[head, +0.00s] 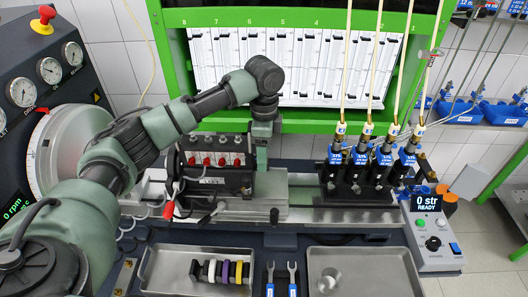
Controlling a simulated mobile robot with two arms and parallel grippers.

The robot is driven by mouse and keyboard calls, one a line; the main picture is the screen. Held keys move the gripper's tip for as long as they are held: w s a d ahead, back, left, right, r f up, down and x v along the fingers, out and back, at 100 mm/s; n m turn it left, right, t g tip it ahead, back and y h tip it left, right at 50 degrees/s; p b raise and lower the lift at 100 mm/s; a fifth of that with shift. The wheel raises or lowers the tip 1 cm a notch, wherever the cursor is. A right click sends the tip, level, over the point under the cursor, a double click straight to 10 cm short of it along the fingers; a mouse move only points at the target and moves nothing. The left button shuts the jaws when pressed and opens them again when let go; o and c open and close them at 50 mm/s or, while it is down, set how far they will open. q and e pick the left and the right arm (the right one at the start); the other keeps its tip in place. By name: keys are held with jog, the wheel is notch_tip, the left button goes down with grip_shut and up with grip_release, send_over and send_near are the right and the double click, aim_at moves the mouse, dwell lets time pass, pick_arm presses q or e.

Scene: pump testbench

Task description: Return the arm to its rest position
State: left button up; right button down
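My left arm comes in from the left and bends down over the bench. Its gripper (262,154) points down at the right end of the dark pump (215,178), which has several red caps on its front. The fingertips are small and partly hidden, so I cannot tell whether they are open or shut, or whether they touch the pump. My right arm and gripper are not in view.
Several injectors (370,165) with pale hoses stand right of the pump. A control box (432,240) reads "0 str READY". Two trays (150,270) (400,262) and two wrenches (281,278) lie in front. A gauge panel (45,65) and large dial (45,150) stand left.

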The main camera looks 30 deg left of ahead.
pick_arm(q)
jog(key=shift+r, duration=3.75)
jog(key=shift+f, duration=0.1)
